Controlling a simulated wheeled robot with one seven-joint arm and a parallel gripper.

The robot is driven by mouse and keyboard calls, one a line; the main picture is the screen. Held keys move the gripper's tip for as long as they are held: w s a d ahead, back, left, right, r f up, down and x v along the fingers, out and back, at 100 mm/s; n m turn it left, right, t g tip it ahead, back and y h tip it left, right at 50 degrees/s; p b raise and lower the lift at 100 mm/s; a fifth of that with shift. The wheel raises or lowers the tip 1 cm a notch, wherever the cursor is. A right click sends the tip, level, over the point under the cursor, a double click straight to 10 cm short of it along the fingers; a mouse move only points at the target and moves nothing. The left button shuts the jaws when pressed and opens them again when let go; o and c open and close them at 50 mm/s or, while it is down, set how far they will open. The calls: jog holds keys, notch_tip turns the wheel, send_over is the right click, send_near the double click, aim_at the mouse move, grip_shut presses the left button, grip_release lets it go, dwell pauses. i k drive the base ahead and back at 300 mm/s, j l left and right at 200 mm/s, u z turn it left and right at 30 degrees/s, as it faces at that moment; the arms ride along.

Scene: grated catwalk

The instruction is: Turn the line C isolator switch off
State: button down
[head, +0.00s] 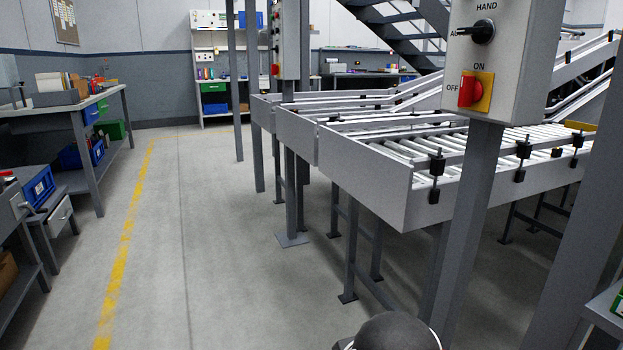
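A grey control box (500,55) on a post stands at the right in the head view. Low on it is an isolator with a red handle (466,91) on a yellow plate (485,91). ON is printed above the plate and OFF to its left. The red handle looks upright, in line with ON. A black selector knob (482,31) marked HAND sits above it. No line letter is readable on this box, so I cannot tell whether it is line C. My gripper is not in view.
A second control box (290,40) stands on a post farther back, with a small red part at its left edge. Roller conveyors (362,185) fill the middle right. Open floor (220,260) runs along the left, beside a yellow line. Workbenches (75,107) stand far left.

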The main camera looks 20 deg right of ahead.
aim_at(471, 91)
jog(key=z, duration=1.25)
